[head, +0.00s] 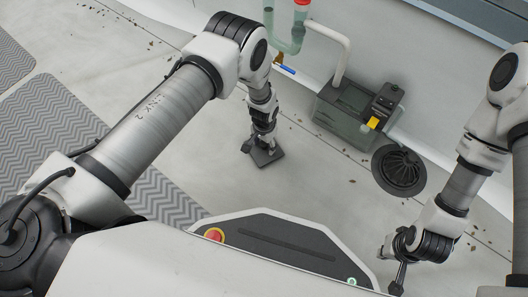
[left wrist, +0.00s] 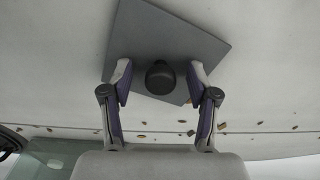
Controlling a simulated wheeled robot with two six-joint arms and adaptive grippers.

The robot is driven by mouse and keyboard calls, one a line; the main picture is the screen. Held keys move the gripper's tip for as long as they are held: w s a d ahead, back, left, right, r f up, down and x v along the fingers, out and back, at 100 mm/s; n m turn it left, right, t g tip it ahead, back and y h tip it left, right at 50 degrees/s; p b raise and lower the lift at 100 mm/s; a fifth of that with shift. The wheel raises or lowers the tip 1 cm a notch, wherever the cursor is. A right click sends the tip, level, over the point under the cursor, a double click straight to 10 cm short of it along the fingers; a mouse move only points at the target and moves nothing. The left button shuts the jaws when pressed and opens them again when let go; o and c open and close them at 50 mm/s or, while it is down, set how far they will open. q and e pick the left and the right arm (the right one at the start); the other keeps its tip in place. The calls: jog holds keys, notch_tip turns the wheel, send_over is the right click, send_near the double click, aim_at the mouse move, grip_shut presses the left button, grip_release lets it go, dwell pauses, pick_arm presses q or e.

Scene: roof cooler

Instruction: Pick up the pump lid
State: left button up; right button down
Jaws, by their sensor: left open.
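The pump lid is a dark grey square plate with a round black knob, lying flat on the pale floor. In the head view the lid (head: 267,159) is just below my left gripper (head: 262,142). In the left wrist view the lid (left wrist: 180,33) fills the upper middle. The fingers of my left gripper (left wrist: 160,79) are open on either side of the knob (left wrist: 160,77), with a visible gap on both sides. In the head view my right gripper (head: 393,264) hangs low at the right, apart from the lid; its jaw state is unclear.
A grey-green box (head: 340,122) with a black unit (head: 384,102) and yellow part stands to the right of the lid. Patterned mats (head: 60,120) lie at left. Small leaves dot the floor; room around the lid is clear.

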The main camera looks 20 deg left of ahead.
pick_arm(q)
jog(key=shift+r, duration=0.15)
grip_shut()
